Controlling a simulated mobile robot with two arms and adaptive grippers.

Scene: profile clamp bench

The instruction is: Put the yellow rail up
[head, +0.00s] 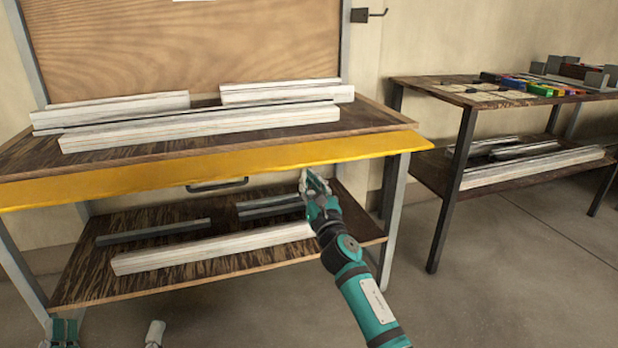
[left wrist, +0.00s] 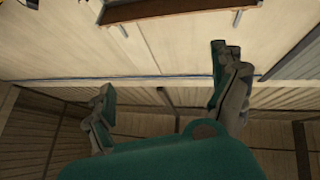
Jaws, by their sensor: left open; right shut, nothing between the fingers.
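The yellow rail (head: 120,186) is a long flat bar along the front of the workbench, just below the tabletop's front edge. A dark handle (head: 217,185) shows under its middle. My right gripper (head: 308,183) is shut and empty, in front of the bench just below the rail's right half; I cannot tell whether it touches anything. My left gripper is only partly in the head view at the bottom left edge, low and away from the rail. In the left wrist view my left gripper (left wrist: 168,100) is open, with nothing between its fingers.
Pale profiles (head: 200,128) lie on the benchtop. The lower shelf (head: 85,283) holds another pale profile and dark bars. A second table (head: 440,95) with coloured items stands at the right. A wall hook (head: 365,14) is at the top. Floor between the tables is clear.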

